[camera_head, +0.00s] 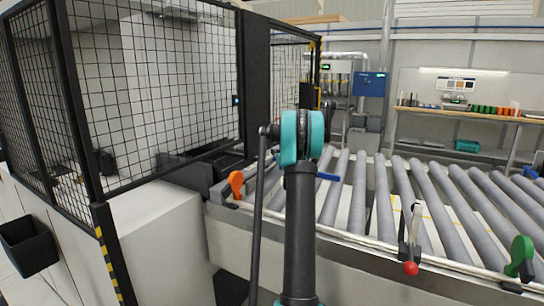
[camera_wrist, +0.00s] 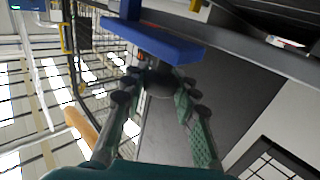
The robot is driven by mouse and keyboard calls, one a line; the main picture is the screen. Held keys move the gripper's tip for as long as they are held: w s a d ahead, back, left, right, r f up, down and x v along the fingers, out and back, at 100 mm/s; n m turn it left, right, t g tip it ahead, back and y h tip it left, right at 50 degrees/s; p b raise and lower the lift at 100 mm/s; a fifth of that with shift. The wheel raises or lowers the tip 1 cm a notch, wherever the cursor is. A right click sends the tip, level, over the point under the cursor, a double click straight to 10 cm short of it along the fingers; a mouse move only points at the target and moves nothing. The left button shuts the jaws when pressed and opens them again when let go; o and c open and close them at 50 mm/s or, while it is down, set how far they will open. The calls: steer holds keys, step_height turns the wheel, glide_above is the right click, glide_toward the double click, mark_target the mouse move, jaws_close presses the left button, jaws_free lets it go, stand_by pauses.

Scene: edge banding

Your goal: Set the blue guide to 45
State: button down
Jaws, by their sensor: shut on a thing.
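The blue guide (camera_head: 328,177) shows in the head view as a short blue bar just right of my arm, above the rollers. In the wrist view the blue guide (camera_wrist: 160,42) is a large tilted bar at the top, with a dark round part beneath it. My gripper (camera_wrist: 159,82) reaches up to that dark part, one finger on each side, and is shut on the guide there. The exact contact is hard to see. In the head view my arm hides the gripper. No scale or number is readable.
An orange handle (camera_head: 236,183) stands left of my arm. A red-balled lever (camera_head: 410,267) and a green handle (camera_head: 521,254) stand along the front rail. The roller conveyor (camera_head: 385,205) spreads right, and a mesh cage (camera_head: 155,90) stands at left.

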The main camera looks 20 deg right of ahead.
steer(key=shift+w+d, duration=0.5)
steer(key=shift+d, duration=0.15)
steer(key=c, duration=1.2)
jaws_free()
steer(key=shift+o, duration=0.2)
steer(key=s+a, duration=0.1)
steer(key=s, duration=1.1)
steer(key=shift+a, duration=0.25)
